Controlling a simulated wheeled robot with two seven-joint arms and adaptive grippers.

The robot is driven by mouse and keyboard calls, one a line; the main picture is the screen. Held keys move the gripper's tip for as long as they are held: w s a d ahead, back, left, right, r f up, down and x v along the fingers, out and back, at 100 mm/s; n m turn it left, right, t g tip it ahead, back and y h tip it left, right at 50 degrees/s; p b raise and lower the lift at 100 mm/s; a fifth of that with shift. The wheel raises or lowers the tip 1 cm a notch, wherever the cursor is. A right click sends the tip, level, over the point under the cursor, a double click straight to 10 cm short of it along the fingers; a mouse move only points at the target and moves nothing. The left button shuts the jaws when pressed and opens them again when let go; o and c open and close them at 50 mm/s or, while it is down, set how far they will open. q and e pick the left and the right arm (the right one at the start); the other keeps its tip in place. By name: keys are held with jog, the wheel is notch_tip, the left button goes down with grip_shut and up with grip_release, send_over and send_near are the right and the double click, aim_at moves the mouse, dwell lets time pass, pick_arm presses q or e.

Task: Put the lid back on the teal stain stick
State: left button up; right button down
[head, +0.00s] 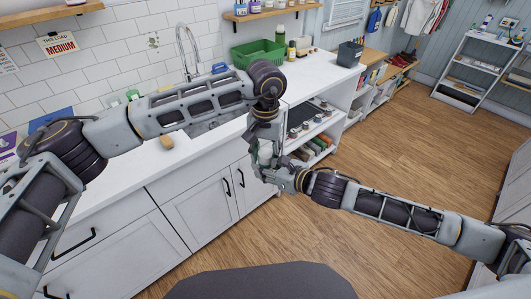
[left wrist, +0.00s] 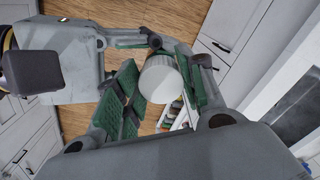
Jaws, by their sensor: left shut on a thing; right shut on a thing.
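My left gripper (head: 264,151) reaches down in front of the sink counter, shut on a white round piece (left wrist: 160,80) that looks like the lid. In the left wrist view this piece sits between the green finger pads of my left gripper (left wrist: 160,98). My right gripper (head: 273,176) comes in from the right, just below and very close to the left one. It is shut, but the fingers hide what it holds. No teal surface of the stain stick shows clearly, and I cannot tell whether lid and stick touch.
The white counter (head: 110,196) with cabinets runs behind the grippers. A sponge (head: 167,142) lies on it, and a green basket (head: 257,53) and a dark bin (head: 349,54) stand farther back. Open shelves (head: 312,127) are just right of the grippers. The wood floor (head: 400,150) is clear.

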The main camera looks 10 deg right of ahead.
pick_arm(q)
jog(key=o, duration=0.7)
jog(key=shift+c, duration=0.2)
jog(key=shift+r, duration=2.3)
jog(key=shift+c, duration=0.2)
